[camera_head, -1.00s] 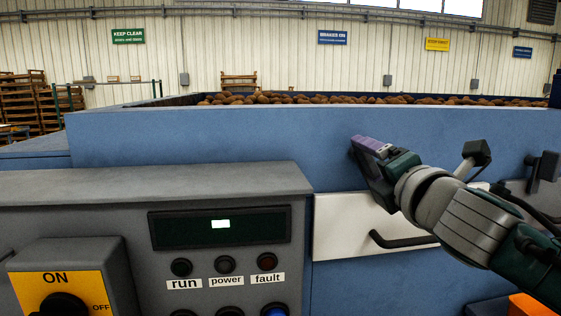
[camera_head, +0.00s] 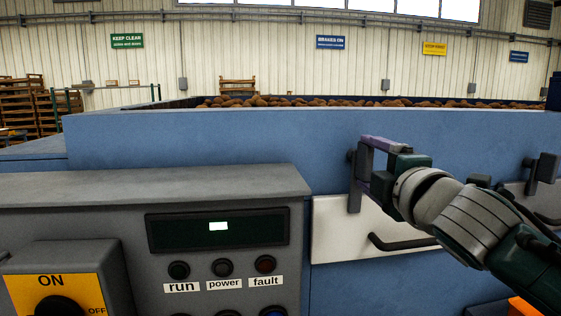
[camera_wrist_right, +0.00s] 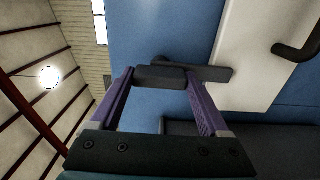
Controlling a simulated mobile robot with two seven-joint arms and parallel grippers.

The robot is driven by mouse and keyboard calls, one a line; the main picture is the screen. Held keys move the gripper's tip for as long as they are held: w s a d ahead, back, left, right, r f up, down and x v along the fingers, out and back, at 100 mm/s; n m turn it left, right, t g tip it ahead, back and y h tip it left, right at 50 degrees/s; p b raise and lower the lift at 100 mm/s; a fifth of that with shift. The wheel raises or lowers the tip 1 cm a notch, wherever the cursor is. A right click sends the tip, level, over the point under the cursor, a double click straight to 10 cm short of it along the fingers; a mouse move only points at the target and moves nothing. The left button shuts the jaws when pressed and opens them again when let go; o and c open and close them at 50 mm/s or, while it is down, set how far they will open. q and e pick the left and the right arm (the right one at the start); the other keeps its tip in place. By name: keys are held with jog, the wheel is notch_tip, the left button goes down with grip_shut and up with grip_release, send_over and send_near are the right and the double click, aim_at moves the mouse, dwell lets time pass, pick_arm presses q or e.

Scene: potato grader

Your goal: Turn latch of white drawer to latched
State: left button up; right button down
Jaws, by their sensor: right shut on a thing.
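The white drawer (camera_head: 335,235) has a dark bar handle (camera_head: 400,243) and sits closed in the blue machine wall. Its dark latch (camera_head: 355,192) hangs upright, its lower end overlapping the drawer's upper front edge. The latch also shows in the right wrist view (camera_wrist_right: 215,74), its bar reaching over the white front (camera_wrist_right: 248,60). My right gripper (camera_head: 364,163) is at the latch, its purple fingers shut on the latch's grip block. In the wrist view the fingers (camera_wrist_right: 160,77) stand on either side of that block. My left gripper is out of view.
A grey control panel (camera_head: 100,190) with buttons and a yellow switch box (camera_head: 25,290) stands at the left. Another drawer (camera_head: 515,190) with a dark latch (camera_head: 544,170) is at the right. Potatoes (camera_head: 300,101) fill the bin above the blue wall (camera_head: 220,135).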

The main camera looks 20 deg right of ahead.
dwell(0.3)
grip_release()
jog(key=shift+s, duration=0.1)
jog(key=b+v, duration=0.1)
jog(key=v, duration=0.8)
jog(key=shift+s+b, duration=0.4)
jog(key=shift+a, duration=0.1)
